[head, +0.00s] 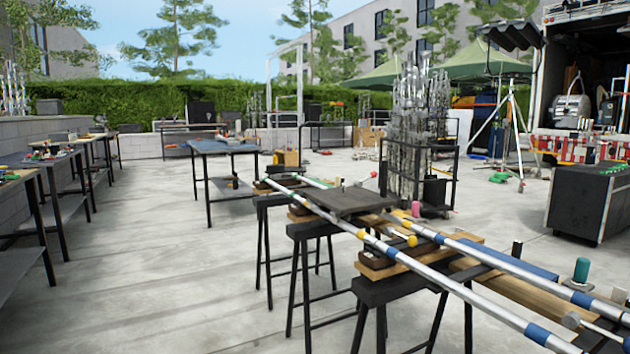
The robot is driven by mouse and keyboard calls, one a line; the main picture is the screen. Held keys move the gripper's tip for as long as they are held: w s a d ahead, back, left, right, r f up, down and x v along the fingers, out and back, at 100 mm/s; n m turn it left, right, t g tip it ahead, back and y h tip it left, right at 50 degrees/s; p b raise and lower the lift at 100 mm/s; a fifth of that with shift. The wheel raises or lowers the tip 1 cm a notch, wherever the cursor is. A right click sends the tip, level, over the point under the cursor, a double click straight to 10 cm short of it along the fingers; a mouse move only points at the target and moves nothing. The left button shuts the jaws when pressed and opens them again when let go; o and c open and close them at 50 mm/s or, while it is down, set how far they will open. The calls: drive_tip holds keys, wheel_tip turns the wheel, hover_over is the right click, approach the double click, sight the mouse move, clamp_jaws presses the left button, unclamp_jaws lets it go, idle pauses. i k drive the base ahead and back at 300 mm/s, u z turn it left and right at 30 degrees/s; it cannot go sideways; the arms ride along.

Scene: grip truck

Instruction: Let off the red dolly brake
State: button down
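A dark flat plate (350,201), which may be the dolly deck, sits across two silver rails (440,279) with blue bands, carried on black trestles. Yellow-ended knobs or handles (411,240) show by the rails just in front of the plate. A small pinkish-red cylinder (415,209) stands just behind the rails; I cannot tell what it is. I cannot make out a red brake for certain at this size. My gripper is not in view.
Worktables (45,168) line the left wall. A blue-topped table (223,147) stands mid-scene, and a rack of metal stands (418,135) behind the rails. A black case (590,200) and an open truck are at right. The concrete floor at left centre is clear.

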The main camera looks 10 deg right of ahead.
sight(373, 175)
drive_tip(key=u, duration=0.65)
drive_tip(key=i, duration=1.45)
drive_tip(key=z, duration=0.3)
